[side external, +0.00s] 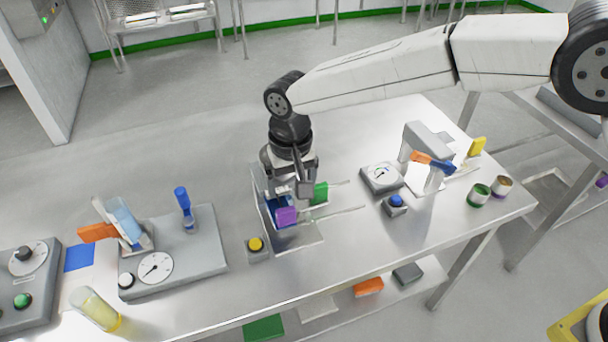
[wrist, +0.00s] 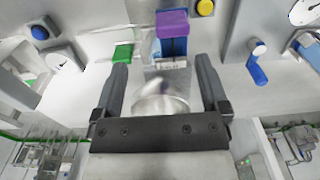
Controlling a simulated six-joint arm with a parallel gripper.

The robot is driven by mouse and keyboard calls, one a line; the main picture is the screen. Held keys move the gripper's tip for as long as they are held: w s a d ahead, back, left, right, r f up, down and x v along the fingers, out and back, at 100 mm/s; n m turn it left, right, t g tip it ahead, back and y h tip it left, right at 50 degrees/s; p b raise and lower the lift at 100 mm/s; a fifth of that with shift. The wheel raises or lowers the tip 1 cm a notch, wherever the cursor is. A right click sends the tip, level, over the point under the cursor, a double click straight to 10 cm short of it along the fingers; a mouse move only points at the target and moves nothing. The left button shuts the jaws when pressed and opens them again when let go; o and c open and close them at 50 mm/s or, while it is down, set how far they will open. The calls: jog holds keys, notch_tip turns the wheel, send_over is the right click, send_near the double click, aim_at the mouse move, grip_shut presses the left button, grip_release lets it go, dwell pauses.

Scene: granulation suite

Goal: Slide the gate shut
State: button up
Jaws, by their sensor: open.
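A small metal fixture stands mid-table under my gripper, with a thin upright grey plate (side external: 258,196) on its left and two thin rails (side external: 340,212) running right. A purple block (side external: 286,215) sits on its near side, with a blue part (side external: 279,204) behind it; a green block (side external: 320,192) is at its right. I cannot tell which part is the gate. My gripper (side external: 304,190) points down over the fixture, open. In the wrist view, the purple block (wrist: 172,22) and blue part (wrist: 172,48) lie beyond the fingertips (wrist: 161,66), the green block (wrist: 122,52) beside the left finger. Nothing shows held.
A yellow button (side external: 255,244) stands in front of the fixture, a blue button (side external: 395,203) and dial box (side external: 382,176) to its right. A grey dial console (side external: 200,255) with a blue-handled lever (side external: 184,200) stands left. Two small cans (side external: 480,194) are near the right edge.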

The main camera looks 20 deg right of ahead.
aim_at(286, 209)
jog(key=shift+s+a+f, duration=0.15)
jog(key=shift+a, duration=0.7)
jog(key=shift+f, duration=0.1)
jog(key=shift+f, duration=3.8)
jog(key=shift+d, duration=0.1)
grip_shut()
